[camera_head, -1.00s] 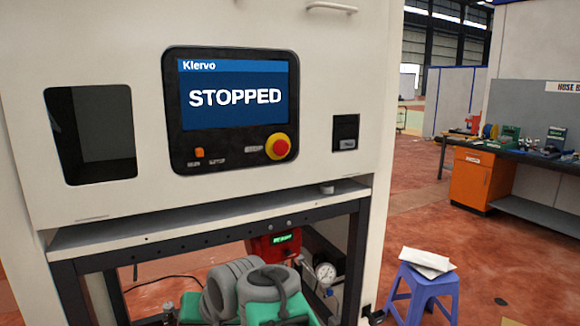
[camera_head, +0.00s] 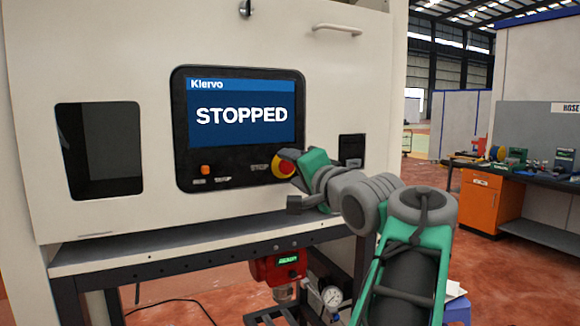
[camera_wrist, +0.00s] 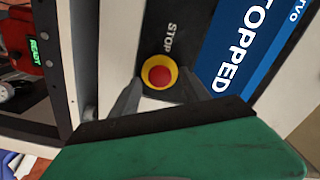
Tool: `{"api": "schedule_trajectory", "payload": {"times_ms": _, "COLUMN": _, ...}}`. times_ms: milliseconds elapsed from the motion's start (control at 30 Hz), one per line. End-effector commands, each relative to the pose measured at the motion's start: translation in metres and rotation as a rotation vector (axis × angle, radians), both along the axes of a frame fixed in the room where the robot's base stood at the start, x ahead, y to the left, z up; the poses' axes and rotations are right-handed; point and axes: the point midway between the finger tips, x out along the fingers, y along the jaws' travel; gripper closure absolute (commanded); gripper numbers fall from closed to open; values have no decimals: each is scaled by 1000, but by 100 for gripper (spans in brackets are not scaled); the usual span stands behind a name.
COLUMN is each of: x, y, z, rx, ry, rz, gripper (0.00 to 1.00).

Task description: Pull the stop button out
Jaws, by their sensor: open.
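The stop button is a red knob in a yellow ring at the lower right of the black control panel. In the head view the button (camera_head: 284,166) is partly hidden by my gripper (camera_head: 288,172), which reaches it from the right. In the wrist view the red button (camera_wrist: 159,77) shows whole, just beyond my gripper (camera_wrist: 164,88). The two fingers are apart, one on either side of the button's lower part. I cannot tell whether they touch it. The panel screen (camera_head: 242,111) reads "STOPPED".
A shelf ledge (camera_head: 200,243) juts out below the panel. A red device (camera_head: 279,268) and a pressure gauge (camera_head: 332,296) are underneath. A dark window (camera_head: 98,150) is at the left, a dark slot (camera_head: 352,150) at the right, and a handle (camera_head: 338,29) above.

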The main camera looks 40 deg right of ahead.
Motion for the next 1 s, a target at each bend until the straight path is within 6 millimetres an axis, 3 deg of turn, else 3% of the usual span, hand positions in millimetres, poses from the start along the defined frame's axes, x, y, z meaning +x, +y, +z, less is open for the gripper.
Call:
{"api": "schedule_trajectory", "payload": {"times_ms": 133, "x": 15, "y": -4, "z": 0, "rx": 1, "ry": 1, "rz": 2, "gripper": 46}}
{"api": "schedule_trajectory", "payload": {"times_ms": 400, "x": 16, "y": -5, "z": 0, "rx": -1, "ry": 2, "rz": -2, "gripper": 47}}
{"api": "schedule_trajectory", "payload": {"times_ms": 1000, "x": 16, "y": -5, "z": -1, "rx": -1, "ry": 2, "rz": -2, "gripper": 96}}
